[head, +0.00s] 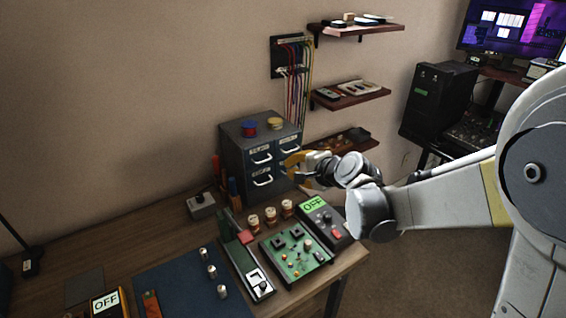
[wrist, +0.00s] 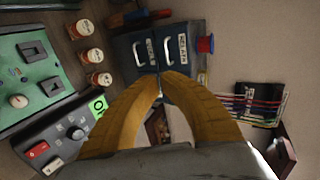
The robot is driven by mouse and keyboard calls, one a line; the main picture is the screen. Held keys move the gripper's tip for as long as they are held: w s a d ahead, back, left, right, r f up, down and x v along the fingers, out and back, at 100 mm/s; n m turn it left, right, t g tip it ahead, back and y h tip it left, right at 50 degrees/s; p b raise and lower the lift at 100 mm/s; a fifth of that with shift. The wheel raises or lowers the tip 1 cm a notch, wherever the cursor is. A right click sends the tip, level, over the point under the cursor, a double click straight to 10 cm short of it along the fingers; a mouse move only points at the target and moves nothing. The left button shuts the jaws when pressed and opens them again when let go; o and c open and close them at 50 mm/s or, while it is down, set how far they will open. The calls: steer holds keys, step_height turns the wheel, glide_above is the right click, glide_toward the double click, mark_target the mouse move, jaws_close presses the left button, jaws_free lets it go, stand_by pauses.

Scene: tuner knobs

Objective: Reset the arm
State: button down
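My arm reaches in from the right edge of the head view over the workbench. My gripper (head: 290,164) has yellow fingers and hangs in front of the drawer cabinet, above the bench. In the wrist view my gripper (wrist: 162,78) shows its two curved yellow fingers meeting at the tips, with nothing seen held between them. The grey drawer cabinet (head: 238,150) stands at the back of the bench, and its drawer fronts show past the fingertips in the wrist view (wrist: 178,62).
The bench (head: 110,262) carries a green circuit board (head: 292,254), a dark box with an OFF display (head: 318,204), several small jars (head: 270,215) and a blue mat (head: 180,285) with metal knobs. Wall shelves (head: 350,95) rise behind the gripper. A black tower (head: 440,98) stands right.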

steer(key=s+d+n+g+h, duration=0.1)
steer(key=s+d+n+h, duration=0.1)
steer(key=s+d, duration=0.4)
steer(key=s+d+r+n+g+h, duration=0.1)
steer(key=s+d+n, duration=0.4)
steer(key=s, duration=0.8)
steer(key=s+d+r+n+h, duration=0.1)
steer(key=s+d+n+h, duration=0.2)
steer(key=s+d, duration=0.3)
steer(key=s+h, duration=0.1)
steer(key=s, duration=0.3)
steer(key=shift+s+d+n+g, duration=0.3)
steer(key=shift+d+n+g, duration=0.1)
